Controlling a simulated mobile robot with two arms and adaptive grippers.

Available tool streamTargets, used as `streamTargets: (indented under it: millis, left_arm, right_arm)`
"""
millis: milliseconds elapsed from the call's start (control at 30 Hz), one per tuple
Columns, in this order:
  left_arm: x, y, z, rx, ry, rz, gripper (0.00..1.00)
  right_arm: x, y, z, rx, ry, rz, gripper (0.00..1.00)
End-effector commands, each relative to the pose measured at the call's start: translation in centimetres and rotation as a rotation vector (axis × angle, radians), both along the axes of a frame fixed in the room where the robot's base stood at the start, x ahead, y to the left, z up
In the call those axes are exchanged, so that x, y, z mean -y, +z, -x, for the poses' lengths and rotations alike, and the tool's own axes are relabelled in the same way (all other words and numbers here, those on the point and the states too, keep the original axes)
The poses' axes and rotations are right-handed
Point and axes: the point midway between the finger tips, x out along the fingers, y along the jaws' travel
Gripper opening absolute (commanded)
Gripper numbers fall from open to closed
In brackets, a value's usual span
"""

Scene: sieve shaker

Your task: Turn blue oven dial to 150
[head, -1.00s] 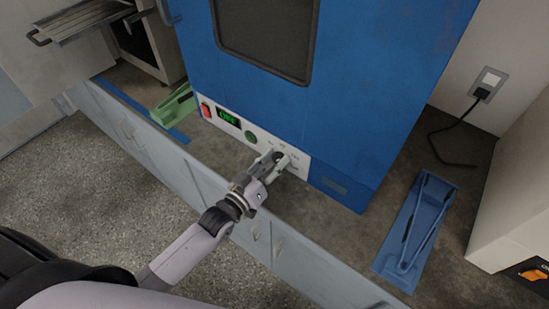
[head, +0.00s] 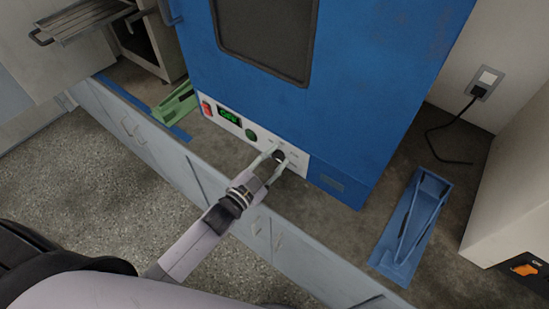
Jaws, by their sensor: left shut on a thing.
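The blue oven (head: 345,110) stands on the counter with a white control panel (head: 299,169) along its lower front. My left gripper (head: 278,155) is at the right part of this panel, shut on the dark oven dial (head: 279,156), which is mostly hidden between the fingers. The markings around the dial are too small to read. A green lit display (head: 230,117) sits to the left on the panel, its characters hard to read. A green round button (head: 251,135) and a red switch (head: 206,108) are beside it. My right gripper is not in view.
A blue holder (head: 412,228) lies on the counter right of the oven. A green holder (head: 176,103) lies to the left. A wall outlet (head: 484,84) with a black cord is at the right. Grey cabinets (head: 160,150) run below the counter edge.

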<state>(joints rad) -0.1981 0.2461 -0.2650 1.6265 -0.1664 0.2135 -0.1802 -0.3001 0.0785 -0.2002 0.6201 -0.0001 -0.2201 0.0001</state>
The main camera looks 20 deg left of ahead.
Motion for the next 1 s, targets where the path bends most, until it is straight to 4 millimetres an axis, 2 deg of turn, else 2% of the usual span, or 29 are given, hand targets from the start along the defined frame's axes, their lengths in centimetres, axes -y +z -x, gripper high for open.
streamTargets:
  millis: [500,1000]
  left_arm:
    - [-0.05,-0.29,0.06,0.135,0.001,-0.387,0.03]
    - [-0.08,-0.23,0.04,0.179,0.001,-0.508,0.03]
  right_arm:
    - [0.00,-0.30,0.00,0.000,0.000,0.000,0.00]
    - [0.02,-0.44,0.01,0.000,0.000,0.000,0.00]
